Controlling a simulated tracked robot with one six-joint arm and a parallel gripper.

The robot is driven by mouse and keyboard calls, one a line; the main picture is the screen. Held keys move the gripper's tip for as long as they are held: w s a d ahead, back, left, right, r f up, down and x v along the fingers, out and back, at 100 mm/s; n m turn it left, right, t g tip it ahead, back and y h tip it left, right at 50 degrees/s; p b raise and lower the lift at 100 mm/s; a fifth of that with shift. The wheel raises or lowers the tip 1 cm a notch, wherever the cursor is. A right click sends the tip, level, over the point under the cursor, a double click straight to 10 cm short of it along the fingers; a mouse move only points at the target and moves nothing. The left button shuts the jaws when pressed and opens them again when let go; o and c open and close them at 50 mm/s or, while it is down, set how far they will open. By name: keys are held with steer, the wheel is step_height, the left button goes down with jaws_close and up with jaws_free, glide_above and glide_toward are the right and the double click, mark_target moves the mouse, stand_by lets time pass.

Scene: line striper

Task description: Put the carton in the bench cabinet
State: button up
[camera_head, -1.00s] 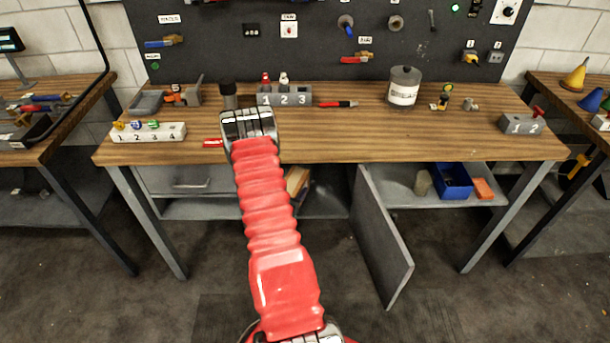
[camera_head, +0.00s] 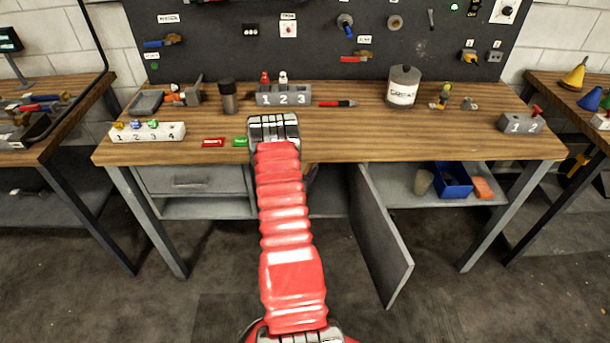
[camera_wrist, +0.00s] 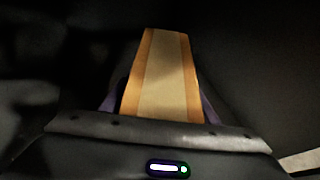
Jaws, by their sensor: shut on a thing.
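The carton (camera_wrist: 165,85) is a long tan box with orange side faces. It fills the middle of the wrist view, held between the purplish fingers of my gripper (camera_wrist: 160,108), against a dark surround. In the head view only a small tan sliver of it (camera_head: 309,169) shows beside my red arm; my fingers are hidden there behind the arm, below the bench's front edge. The bench cabinet (camera_head: 328,203) is the dark opening under the middle of the bench. Its grey door (camera_head: 383,240) stands open, swung toward me on the right. My arm covers the cabinet's left part.
A drawer unit (camera_head: 190,181) is left of the cabinet. A shelf right of the door holds a blue bin (camera_head: 453,181), an orange block (camera_head: 482,188) and a beige cup (camera_head: 423,182). The wooden bench top (camera_head: 340,148) lies above. The floor in front is clear.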

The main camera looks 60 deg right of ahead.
steer(key=shift+d, duration=0.55)
steer(key=shift+a+f, duration=0.1)
steer(key=shift+f, duration=1.6)
steer(key=o, duration=1.3)
steer(key=shift+f, duration=0.15)
steer(key=shift+o, duration=0.2)
steer(key=w+v, duration=0.1)
steer(key=v, duration=1.1)
steer(key=shift+s, duration=0.4)
steer(key=shift+a, duration=0.15)
